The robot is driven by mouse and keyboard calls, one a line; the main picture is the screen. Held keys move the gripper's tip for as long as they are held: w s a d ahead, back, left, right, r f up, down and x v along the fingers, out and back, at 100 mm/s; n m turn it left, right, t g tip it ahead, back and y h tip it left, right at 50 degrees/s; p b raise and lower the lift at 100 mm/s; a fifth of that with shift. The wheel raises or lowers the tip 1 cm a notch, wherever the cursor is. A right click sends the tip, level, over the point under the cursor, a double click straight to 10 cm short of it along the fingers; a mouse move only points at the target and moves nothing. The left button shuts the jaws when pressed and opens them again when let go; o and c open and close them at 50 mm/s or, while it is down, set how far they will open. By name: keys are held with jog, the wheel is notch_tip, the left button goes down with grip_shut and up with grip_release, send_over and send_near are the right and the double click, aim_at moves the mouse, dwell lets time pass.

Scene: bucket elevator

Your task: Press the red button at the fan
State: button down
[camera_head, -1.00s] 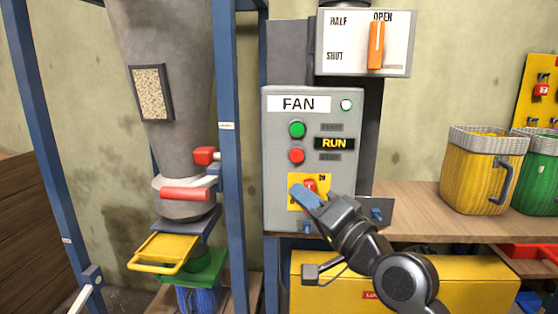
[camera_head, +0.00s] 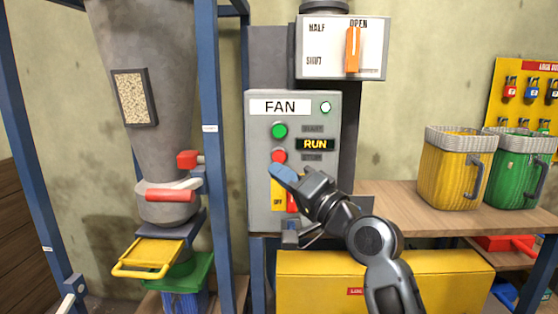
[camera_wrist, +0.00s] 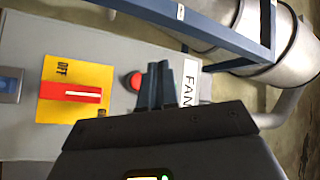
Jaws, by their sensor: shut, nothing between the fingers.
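The grey FAN control box (camera_head: 257,205) stands in the middle of the head view. Its red button (camera_head: 278,155) sits below the green button (camera_head: 279,131), beside a display reading RUN (camera_head: 315,144). My gripper (camera_head: 280,173) is shut and empty, with its blue fingertips just below the red button in the head view. In the wrist view, the red button (camera_wrist: 133,81) shows just left of my shut fingers (camera_wrist: 160,72). I cannot tell whether the fingers touch the box. A yellow plate with a red switch handle (camera_wrist: 75,93) is below the buttons, partly hidden by my gripper in the head view.
A HALF/OPEN/SHUT panel with an orange lever (camera_head: 352,50) is above the box. A blue post (camera_head: 209,150) stands to its left. A wooden bench (camera_head: 395,200) holds yellow (camera_head: 455,170) and green buckets (camera_head: 515,172) to the right.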

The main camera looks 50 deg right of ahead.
jog(key=shift+w+d+b, duration=0.3)
jog(key=shift+w+d, duration=0.55)
jog(key=shift+d, duration=0.25)
jog(key=shift+w+d+b, duration=0.3)
jog(key=shift+w+d, duration=0.55)
jog(key=shift+d, duration=0.25)
dwell(0.5)
jog(key=shift+w+d, duration=0.25)
jog(key=shift+d, duration=0.05)
jog(key=shift+w+d, duration=0.3)
jog(key=shift+d, duration=0.1)
dwell(0.8)
jog(key=shift+s+a, duration=0.1)
jog(key=shift+a, duration=0.05)
jog(key=shift+s+a, duration=0.5)
jog(key=shift+a, duration=0.1)
dwell(0.3)
jog(key=s+a, duration=0.1)
jog(key=a, duration=0.1)
jog(key=s+a+p, duration=0.1)
jog(key=s, duration=0.1)
jog(key=shift+a, duration=0.4)
